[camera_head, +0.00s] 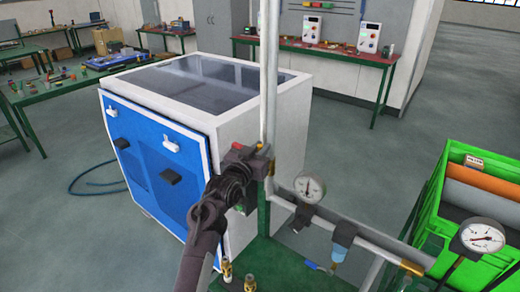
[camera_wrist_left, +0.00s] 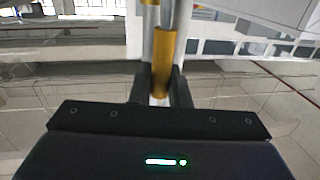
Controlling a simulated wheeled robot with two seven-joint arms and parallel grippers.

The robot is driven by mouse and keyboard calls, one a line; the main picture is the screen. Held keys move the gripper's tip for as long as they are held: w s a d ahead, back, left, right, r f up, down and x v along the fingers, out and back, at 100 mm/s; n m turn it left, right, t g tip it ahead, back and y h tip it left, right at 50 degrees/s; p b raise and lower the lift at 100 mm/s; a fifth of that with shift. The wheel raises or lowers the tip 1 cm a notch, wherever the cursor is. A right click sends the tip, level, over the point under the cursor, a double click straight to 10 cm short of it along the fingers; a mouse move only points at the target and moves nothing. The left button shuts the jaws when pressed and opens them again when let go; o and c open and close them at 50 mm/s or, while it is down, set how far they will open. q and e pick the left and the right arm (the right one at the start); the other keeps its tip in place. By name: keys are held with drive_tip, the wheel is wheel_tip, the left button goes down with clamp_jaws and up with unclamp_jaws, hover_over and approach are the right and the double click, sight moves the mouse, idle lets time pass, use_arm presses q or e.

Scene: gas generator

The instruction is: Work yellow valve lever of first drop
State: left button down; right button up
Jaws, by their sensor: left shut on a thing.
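My left gripper (camera_head: 262,160) reaches the grey vertical pipe (camera_head: 268,80) beside the blue and white cabinet. In the left wrist view the fingers of my left gripper (camera_wrist_left: 160,92) are shut on the yellow valve lever (camera_wrist_left: 163,58), which lies along the grey pipe. In the head view the gripper and wrist hide most of the lever and valve; only a small yellow bit shows by the pipe. My right gripper is in neither view.
A round gauge (camera_head: 310,188) sits on the sloping pipe to the right, and another gauge (camera_head: 482,236) stands farther right. A green crate (camera_head: 432,205) holds coloured rolls. The blue and white cabinet (camera_head: 165,165) stands close behind my left arm. Brass fittings (camera_head: 249,283) stand at the bottom.

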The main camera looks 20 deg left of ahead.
use_arm(q)
drive_tip(key=shift+d, duration=0.1)
drive_tip(key=s+d+f+m+h+b, duration=0.1)
drive_tip(key=d+f+m+h+b, duration=0.1)
drive_tip(key=d+f+m+b, duration=0.2)
drive_tip(key=s+d+f+m+t+h+b, duration=0.1)
drive_tip(key=d+f+m+b, duration=0.3)
drive_tip(key=m+b, duration=0.6)
drive_tip(key=shift+s+d+f+m+h, duration=0.35)
drive_tip(key=shift+s+f+m+h, duration=0.35)
drive_tip(key=shift+m, duration=2.4)
drive_tip(key=shift+w+f, duration=0.1)
drive_tip(key=shift+f, duration=0.05)
drive_tip(key=c, duration=1.4)
unclamp_jaws()
drive_tip(key=shift+c, duration=0.2)
